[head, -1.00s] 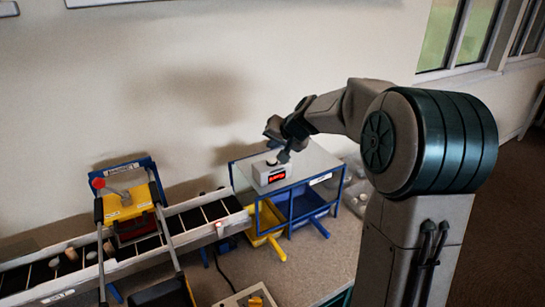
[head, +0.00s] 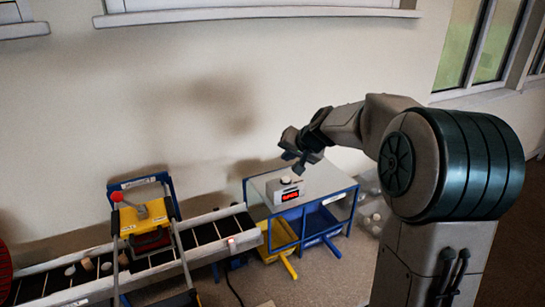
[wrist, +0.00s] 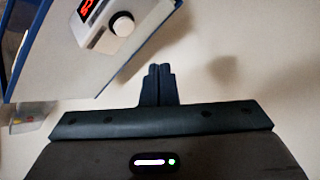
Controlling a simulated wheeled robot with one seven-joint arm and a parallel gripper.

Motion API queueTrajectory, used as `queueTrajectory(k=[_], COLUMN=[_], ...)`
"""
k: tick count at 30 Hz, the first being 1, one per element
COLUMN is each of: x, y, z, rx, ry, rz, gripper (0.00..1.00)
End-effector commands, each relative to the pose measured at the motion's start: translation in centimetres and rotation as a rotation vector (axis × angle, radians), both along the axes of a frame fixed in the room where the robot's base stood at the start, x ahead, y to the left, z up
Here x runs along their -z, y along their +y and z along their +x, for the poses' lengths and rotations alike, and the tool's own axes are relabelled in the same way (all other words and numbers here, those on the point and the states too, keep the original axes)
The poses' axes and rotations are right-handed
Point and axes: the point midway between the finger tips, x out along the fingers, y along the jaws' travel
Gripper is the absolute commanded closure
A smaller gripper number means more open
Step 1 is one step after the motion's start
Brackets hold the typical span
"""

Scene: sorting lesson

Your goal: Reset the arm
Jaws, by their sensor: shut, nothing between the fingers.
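My gripper (head: 303,160) is raised in the air in the head view, above the blue-framed sorting stand. In the wrist view my gripper (wrist: 159,70) has its two dark fingers together with nothing between them. A small white device (head: 285,189) with a red lit display and a round knob sits on top of the stand (head: 330,186). The device also shows in the wrist view (wrist: 104,38), at the upper left, apart from the fingers.
A conveyor (head: 205,232) with several small pieces runs along the wall, under a yellow and blue frame (head: 146,219) with a red knob. A blue bin (head: 318,228) and a yellow bin (head: 269,252) sit in the stand. Bare wall (head: 230,90) lies behind my gripper.

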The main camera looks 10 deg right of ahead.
Motion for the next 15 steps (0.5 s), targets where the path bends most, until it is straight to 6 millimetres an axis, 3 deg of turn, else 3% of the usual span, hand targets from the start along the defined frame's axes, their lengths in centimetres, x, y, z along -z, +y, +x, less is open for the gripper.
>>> queueTrajectory(k=[5, 10, 15], x=[0.0, 0.8, 2.1], y=[2.1, 3.1, 2.6], z=[-5.8, -14.2, -22.7], rx=[-0.079, -0.157, -0.214], ry=[0.066, 0.165, 0.261], rz=[-0.104, -0.232, -0.342], gripper=[1.0, 1.0, 1.0])
